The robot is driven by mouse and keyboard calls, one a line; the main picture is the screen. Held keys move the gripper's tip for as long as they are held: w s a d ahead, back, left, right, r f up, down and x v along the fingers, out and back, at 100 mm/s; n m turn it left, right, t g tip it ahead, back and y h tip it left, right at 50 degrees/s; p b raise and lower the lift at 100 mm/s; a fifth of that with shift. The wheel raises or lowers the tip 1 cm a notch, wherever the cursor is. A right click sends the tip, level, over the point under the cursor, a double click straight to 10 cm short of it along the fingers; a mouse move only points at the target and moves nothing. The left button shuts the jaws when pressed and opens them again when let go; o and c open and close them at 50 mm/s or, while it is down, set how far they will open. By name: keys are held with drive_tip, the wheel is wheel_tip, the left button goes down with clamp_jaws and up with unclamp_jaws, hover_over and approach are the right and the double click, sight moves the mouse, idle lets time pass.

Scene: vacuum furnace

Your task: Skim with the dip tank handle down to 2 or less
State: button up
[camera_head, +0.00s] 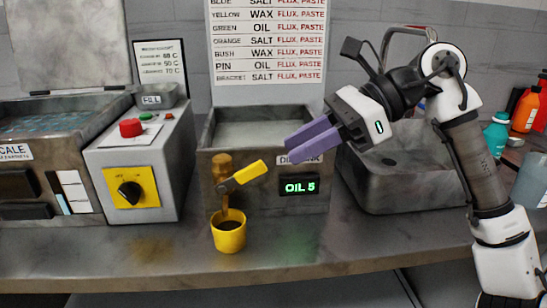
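The dip tank (216,136) stands in the middle of the bench, and its green display (300,186) reads "OIL 5". Its yellow handle (248,174) sits on a brass tap (222,166) on the tank's front and points to the right, tilted slightly up. A brown stream appears to run from the tap into a yellow cup (229,236) below, which holds dark liquid. My gripper (299,141) has purple fingers and is above and to the right of the handle, apart from it.
A grey control box (142,165) with a red button and black knob stands left of the tank. A descaling tank (60,125) is at far left. A grey sink (400,195) is at right, with bottles (496,133) beyond. The bench front is clear right of the cup.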

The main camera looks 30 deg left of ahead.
drive_tip(key=v, duration=0.6)
drive_tip(key=shift+d+r, duration=0.15)
drive_tip(key=shift+d, duration=0.05)
drive_tip(key=shift+w, duration=0.15)
